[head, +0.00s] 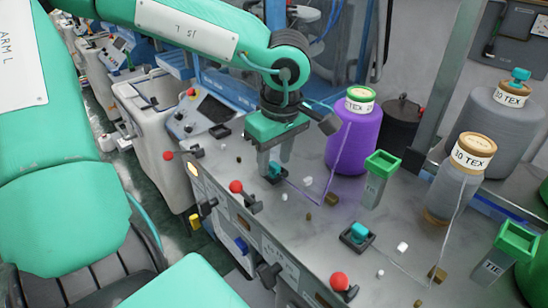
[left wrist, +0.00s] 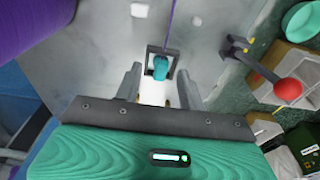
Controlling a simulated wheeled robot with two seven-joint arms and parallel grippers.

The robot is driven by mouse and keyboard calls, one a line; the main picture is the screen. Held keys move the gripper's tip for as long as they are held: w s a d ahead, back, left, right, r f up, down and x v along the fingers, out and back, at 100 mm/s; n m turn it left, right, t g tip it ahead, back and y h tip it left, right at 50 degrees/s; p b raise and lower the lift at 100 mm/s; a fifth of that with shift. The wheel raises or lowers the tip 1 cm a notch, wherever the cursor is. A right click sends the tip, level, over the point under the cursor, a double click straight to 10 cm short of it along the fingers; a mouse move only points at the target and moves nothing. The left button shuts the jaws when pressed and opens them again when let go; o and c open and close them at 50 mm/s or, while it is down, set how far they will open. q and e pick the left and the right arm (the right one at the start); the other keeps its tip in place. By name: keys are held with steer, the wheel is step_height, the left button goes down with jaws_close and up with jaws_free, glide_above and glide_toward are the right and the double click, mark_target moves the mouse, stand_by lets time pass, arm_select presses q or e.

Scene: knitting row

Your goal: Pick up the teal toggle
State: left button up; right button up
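A teal toggle (left wrist: 160,67) stands in a dark square base, between and just past the fingertips of my left gripper (left wrist: 158,75) in the left wrist view. In the head view this toggle (head: 275,171) shows partly, just below the fingers of my left gripper (head: 274,158). The gripper points down and is open, with a gap on both sides of the toggle. I cannot tell whether the fingertips reach its height. A second teal toggle (head: 359,231) sits in its own dark base nearer the front right. My right gripper is not in view.
A purple yarn cone (head: 354,138) stands behind the left gripper, with thread running down to the table. Red-knobbed levers (head: 237,187) line the table's front edge. Green-topped posts (head: 383,162) and a grey cone (head: 455,190) stand to the right. Small bits lie scattered about.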

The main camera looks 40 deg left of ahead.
mark_target(275, 164)
arm_select(q)
steer(key=shift+f, duration=0.25)
steer(key=c, duration=0.9)
jaws_close()
steer(key=shift+r, duration=0.15)
step_height(275, 164, up, 20)
steer(key=b, duration=0.2)
steer(key=shift+b, duration=0.3)
